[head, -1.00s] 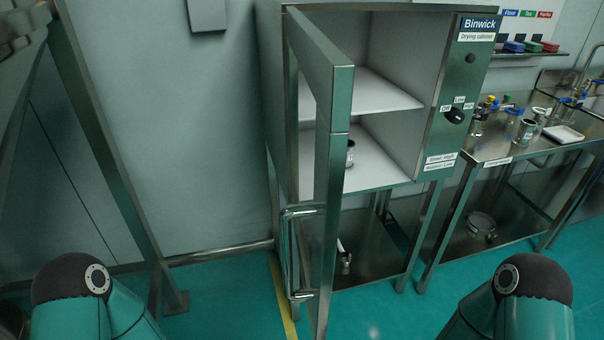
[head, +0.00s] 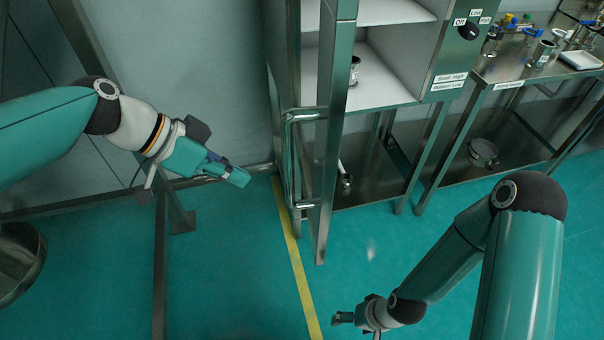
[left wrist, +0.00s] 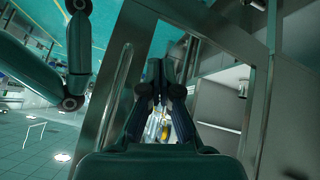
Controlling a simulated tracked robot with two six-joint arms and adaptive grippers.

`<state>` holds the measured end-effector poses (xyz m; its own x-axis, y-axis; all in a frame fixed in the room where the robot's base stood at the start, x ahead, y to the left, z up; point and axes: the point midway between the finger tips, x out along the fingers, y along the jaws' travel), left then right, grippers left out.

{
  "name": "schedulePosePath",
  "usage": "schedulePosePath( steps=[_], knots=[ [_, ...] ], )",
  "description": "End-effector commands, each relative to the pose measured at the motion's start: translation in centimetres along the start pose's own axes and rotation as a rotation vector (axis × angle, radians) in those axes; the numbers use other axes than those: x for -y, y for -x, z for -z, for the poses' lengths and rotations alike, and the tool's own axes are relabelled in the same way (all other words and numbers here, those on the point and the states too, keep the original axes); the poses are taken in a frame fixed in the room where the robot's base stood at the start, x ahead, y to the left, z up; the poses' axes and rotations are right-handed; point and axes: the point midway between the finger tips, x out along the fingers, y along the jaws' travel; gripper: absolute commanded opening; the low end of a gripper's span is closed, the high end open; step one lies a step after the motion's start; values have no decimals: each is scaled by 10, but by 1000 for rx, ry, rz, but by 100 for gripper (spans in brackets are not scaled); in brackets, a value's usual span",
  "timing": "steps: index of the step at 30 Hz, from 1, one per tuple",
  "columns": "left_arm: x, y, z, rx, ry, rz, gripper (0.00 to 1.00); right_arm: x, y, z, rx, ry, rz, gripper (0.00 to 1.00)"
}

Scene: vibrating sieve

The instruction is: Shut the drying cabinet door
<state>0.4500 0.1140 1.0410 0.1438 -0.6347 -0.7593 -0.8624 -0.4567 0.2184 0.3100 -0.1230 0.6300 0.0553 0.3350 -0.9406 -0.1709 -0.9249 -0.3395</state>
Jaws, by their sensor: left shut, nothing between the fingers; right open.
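The drying cabinet (head: 440,75) stands at the upper middle of the head view, its inside exposed. Its door (head: 331,140) is swung wide open, edge towards me, with a vertical bar handle (head: 289,150) on its left face. My left gripper (head: 243,177) is shut and empty, to the left of the handle and apart from it, pointing towards the door. In the left wrist view the shut fingers (left wrist: 156,68) show in front of a metal frame that looks like the door. My right gripper (head: 340,318) is low at the bottom, open, clear of the door.
A metal jar (head: 354,71) stands inside the cabinet. A steel bench (head: 500,72) with bottles and a white tray (head: 580,59) is at the right. A metal post (head: 110,110) rises at the left. Floor around the yellow line (head: 298,270) is clear.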

Motion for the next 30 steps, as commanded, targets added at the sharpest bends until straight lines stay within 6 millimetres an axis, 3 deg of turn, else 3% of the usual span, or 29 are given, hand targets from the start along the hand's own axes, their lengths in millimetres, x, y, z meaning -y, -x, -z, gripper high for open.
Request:
schedulePosePath(
  steps=[1,4,6,10,17,28,30],
  knots=[
    [-19,30,17,-40,-108,-13,0,-1,-2,0,0,0,0,80],
    [-52,70,34,-86,-272,-50,0,-1,-2,0,0,0,0,80],
    [-68,87,40,-107,-349,-67,0,-1,-3,0,0,0,0,80],
    [-80,97,43,-119,-407,-82,0,-1,-2,0,0,0,0,80],
    [-84,70,45,-116,-408,-88,0,0,-1,0,0,0,0,80],
    [-91,-3,52,-114,-403,-87,0,2,5,0,0,0,0,80],
    [-96,-7,64,-117,-407,-86,0,4,12,0,0,0,0,80]
  ],
)
